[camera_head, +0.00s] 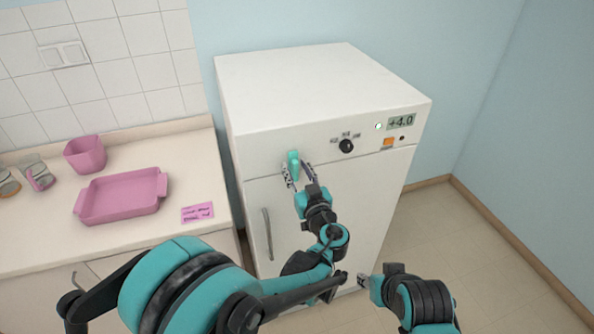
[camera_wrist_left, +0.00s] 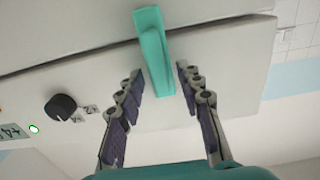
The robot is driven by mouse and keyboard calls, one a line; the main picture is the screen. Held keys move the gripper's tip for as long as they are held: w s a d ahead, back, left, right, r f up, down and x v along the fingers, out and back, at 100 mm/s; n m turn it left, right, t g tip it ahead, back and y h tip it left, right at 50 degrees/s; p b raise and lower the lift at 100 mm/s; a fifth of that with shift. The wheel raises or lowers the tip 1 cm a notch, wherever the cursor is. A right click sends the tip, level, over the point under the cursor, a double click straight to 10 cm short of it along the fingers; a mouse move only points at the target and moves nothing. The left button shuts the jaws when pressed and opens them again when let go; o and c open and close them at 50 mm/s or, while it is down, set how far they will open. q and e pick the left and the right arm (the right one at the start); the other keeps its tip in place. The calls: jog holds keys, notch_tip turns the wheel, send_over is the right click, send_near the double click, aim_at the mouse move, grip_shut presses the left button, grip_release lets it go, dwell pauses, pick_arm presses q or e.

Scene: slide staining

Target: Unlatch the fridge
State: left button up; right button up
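The white fridge (camera_head: 330,215) stands against the wall with its door closed. A teal latch (camera_head: 293,163) sits at the seam between the top panel and the door, near the left side. My left gripper (camera_head: 299,171) is at the latch with its fingers open. In the left wrist view, the teal latch (camera_wrist_left: 154,50) reaches down between the two open fingers (camera_wrist_left: 158,85), with a gap on each side. My right gripper (camera_head: 352,279) is low in front of the fridge door; its fingers are partly hidden and small.
The fridge panel has a black knob (camera_head: 346,146), an orange switch (camera_head: 388,142) and a display (camera_head: 401,122) reading +4.0. A vertical door handle (camera_head: 267,234) is below the latch. A counter (camera_head: 130,225) on the left holds a pink tray (camera_head: 122,196), a pink bin (camera_head: 86,154) and jars.

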pick_arm(q)
grip_shut()
jog(key=shift+m, duration=0.3)
jog(key=m, duration=0.1)
jog(key=m+b, duration=0.1)
jog(key=m, duration=0.1)
jog(key=shift+w+d+m, duration=0.1)
jog(key=shift+d+m, duration=0.2)
jog(key=shift+w+d+f+m+b, duration=0.1)
jog(key=shift+d+f+m+b, duration=0.2)
jog(key=shift+m, duration=1.95)
jog(key=shift+d+f+m+b, duration=0.1)
jog(key=shift+f+m+b, duration=0.3)
jog(key=shift+m, duration=1.9)
jog(key=shift+w+d+f+m+b, duration=0.15)
jog(key=shift+m+b, duration=0.3)
jog(key=shift+m, duration=1.8)
jog(key=shift+s, duration=0.1)
